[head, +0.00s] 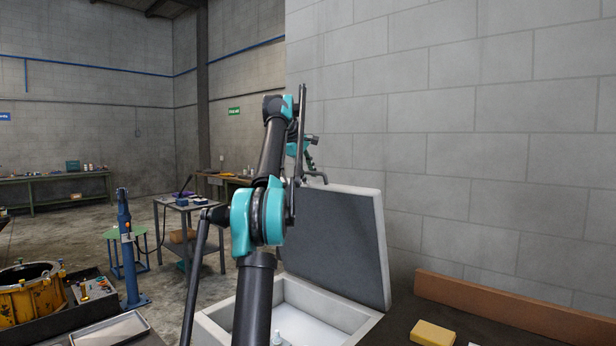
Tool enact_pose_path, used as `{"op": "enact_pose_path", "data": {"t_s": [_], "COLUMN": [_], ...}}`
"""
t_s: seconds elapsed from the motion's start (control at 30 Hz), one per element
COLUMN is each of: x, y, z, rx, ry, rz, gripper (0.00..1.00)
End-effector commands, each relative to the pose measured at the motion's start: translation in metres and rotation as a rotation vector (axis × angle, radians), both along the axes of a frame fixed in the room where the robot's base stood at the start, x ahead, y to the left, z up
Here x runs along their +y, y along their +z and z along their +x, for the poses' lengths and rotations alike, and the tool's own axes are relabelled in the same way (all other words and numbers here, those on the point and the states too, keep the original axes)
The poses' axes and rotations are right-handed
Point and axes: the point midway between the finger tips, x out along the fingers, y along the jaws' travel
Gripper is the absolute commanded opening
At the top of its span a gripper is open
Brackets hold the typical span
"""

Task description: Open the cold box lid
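The cold box (355,322) is a white, thick-walled box at the bottom middle of the head view, partly hidden behind my arm. Its lid (345,245) stands raised and steeply tilted, with a dark grey inner face and a pale rim. The white inside of the box shows, with a small white bottle-like thing (278,339) in it. My gripper (316,178) is small and dark at the upper left edge of the lid. I cannot tell whether it touches the lid, or whether its fingers are open or shut.
A block wall stands close behind and right of the lid. A yellow block (432,333) and a long brown bar (500,308) lie on the dark surface to the right. A yellow housing (30,295) and a tray (110,331) are at the lower left. A small cart (190,207) stands farther back.

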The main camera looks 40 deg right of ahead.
Motion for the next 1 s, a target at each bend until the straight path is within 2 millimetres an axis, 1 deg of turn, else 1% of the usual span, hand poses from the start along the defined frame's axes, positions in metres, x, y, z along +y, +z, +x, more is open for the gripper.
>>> {"op": "enact_pose_path", "data": {"t_s": [0.4, 0.67, 0.77, 1.0], "x": [0.017, 0.032, 0.04, 0.073], "y": [0.025, 0.025, 0.024, 0.024], "z": [-0.001, -0.001, -0.003, -0.005], "rx": [0.0, -0.001, 0.0, 0.001], "ry": [0.002, 0.002, 0.002, 0.003], "rz": [0.0, -0.001, -0.001, 0.0], "gripper": [0.34, 0.34, 0.34, 0.34]}}
